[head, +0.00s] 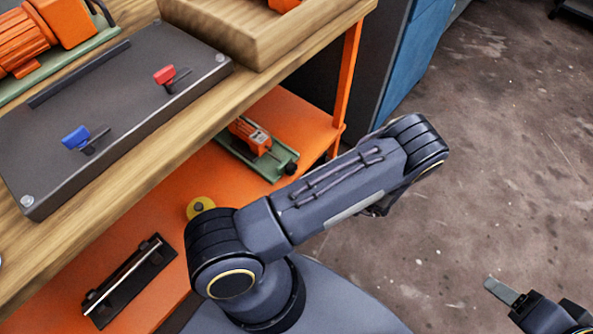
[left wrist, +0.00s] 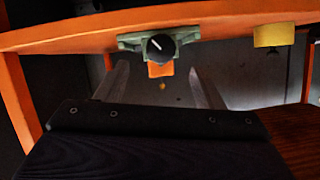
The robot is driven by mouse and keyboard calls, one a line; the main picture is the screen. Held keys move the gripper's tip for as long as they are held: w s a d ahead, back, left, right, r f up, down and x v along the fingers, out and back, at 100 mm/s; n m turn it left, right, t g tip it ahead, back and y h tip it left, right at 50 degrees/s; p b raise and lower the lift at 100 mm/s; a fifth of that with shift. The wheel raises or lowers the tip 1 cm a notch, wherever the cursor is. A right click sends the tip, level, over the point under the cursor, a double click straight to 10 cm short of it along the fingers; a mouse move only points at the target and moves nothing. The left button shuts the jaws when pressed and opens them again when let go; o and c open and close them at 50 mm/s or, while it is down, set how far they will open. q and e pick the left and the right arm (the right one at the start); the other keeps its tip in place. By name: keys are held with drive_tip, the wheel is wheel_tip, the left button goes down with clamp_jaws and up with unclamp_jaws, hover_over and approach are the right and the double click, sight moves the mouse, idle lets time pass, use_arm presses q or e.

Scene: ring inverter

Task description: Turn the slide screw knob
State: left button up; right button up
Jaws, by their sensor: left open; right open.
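The slide screw knob (head: 292,168) is a small black round knob at the end of a green base (head: 243,156) with an orange motor-like body on it. This unit sits on the orange lower shelf in the head view. In the left wrist view, which looks upside down, the knob (left wrist: 160,47) shows a white mark and faces me. My left gripper (left wrist: 158,67) is open and empty, its fingers on either side of the knob's line of sight; contact is not visible. My right gripper (head: 503,292) is partly cut off at the lower right of the head view, open and away from the shelf.
The wooden bench top (head: 190,130) overhangs the shelf and carries a dark plate with a red lever (head: 165,74) and a blue lever (head: 76,137). A yellow roller (head: 200,205) and a black rail piece (head: 128,280) lie on the orange shelf. Floor at right is clear.

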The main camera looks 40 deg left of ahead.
sight(294, 171)
use_arm(q)
drive_tip(key=b+x, duration=0.1)
drive_tip(key=x, duration=0.6)
drive_tip(key=shift+s+a+f+b, duration=0.1)
drive_tip(key=shift+a+f+b, duration=0.05)
drive_tip(key=shift+a+b, duration=0.25)
drive_tip(key=shift+d, duration=0.1)
drive_tip(key=shift+c, duration=0.4)
drive_tip(key=c, duration=0.9)
drive_tip(key=shift+n+t+b, duration=0.55)
drive_tip(key=shift+n+t, duration=0.25)
drive_tip(key=shift+n, duration=0.3)
drive_tip(key=shift+s+n+t+b, duration=0.15)
drive_tip(key=shift+n+t+b, duration=0.7)
drive_tip(key=shift+n, duration=0.35)
